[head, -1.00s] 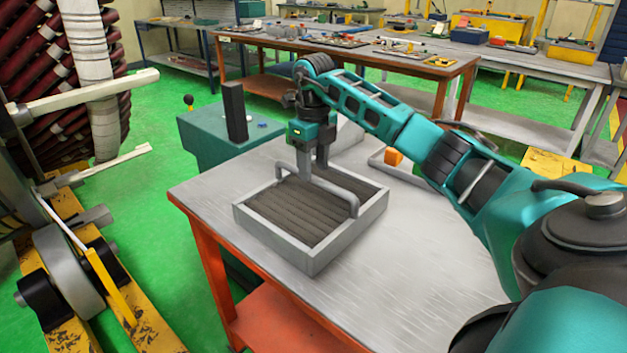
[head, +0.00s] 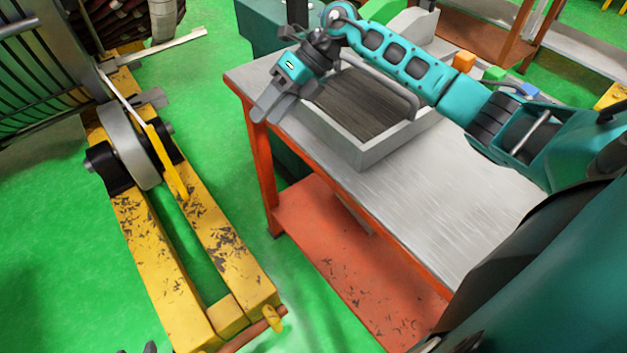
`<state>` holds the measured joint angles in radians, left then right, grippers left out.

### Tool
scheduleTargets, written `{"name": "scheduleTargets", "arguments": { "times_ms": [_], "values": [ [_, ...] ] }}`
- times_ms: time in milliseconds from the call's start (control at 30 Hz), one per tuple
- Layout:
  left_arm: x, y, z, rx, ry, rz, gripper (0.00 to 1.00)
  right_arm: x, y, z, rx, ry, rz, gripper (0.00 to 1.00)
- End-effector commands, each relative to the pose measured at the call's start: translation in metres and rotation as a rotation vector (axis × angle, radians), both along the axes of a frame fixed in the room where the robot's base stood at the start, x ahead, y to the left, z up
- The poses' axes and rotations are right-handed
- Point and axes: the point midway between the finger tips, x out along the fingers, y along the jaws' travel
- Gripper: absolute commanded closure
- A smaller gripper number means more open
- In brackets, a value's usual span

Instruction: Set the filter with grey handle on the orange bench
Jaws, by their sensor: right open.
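The filter (head: 362,150), a light grey square tray-like frame with a dark ribbed inside and a grey bar handle (head: 385,85), rests flat on the grey metal top of the orange bench (head: 440,215). My right gripper (head: 268,112) is open and empty, tilted at the filter's left side near the bench's left edge. It is off the handle. My left gripper is not in view.
A yellow stand with worn paint (head: 165,265) and a grey roller (head: 128,145) stands on the green floor at left. Small orange (head: 463,62) and green (head: 494,73) blocks lie beyond my right arm. The bench's near right top is clear.

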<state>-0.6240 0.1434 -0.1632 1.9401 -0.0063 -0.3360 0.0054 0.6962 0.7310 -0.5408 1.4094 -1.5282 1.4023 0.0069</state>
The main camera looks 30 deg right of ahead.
Motion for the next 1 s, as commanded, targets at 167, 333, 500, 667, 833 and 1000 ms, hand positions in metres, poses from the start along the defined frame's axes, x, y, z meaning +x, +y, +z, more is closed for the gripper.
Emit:
{"name": "scheduleTargets", "arguments": {
  "times_ms": [167, 333, 500, 667, 833, 1000],
  "values": [
    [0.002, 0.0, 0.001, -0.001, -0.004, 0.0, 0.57, -0.026, 0.091, -0.006, 0.492, 0.053, -0.131, 0.51],
    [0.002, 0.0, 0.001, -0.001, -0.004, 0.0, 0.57, -0.039, 0.122, 0.0, 0.911, 0.187, -0.413, 0.51],
    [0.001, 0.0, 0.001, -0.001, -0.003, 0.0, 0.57, -0.047, 0.109, -0.02, 1.236, 0.4, -0.818, 0.51],
    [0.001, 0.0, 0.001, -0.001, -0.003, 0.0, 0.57, -0.071, 0.078, -0.072, 1.416, 0.65, -1.261, 0.51],
    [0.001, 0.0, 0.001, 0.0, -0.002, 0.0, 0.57, -0.126, 0.052, -0.143, 1.468, 0.94, -1.729, 0.51],
    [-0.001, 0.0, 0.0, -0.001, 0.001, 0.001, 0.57, -0.182, 0.045, -0.189, 1.424, 1.165, -2.048, 0.51]
  ]
}}
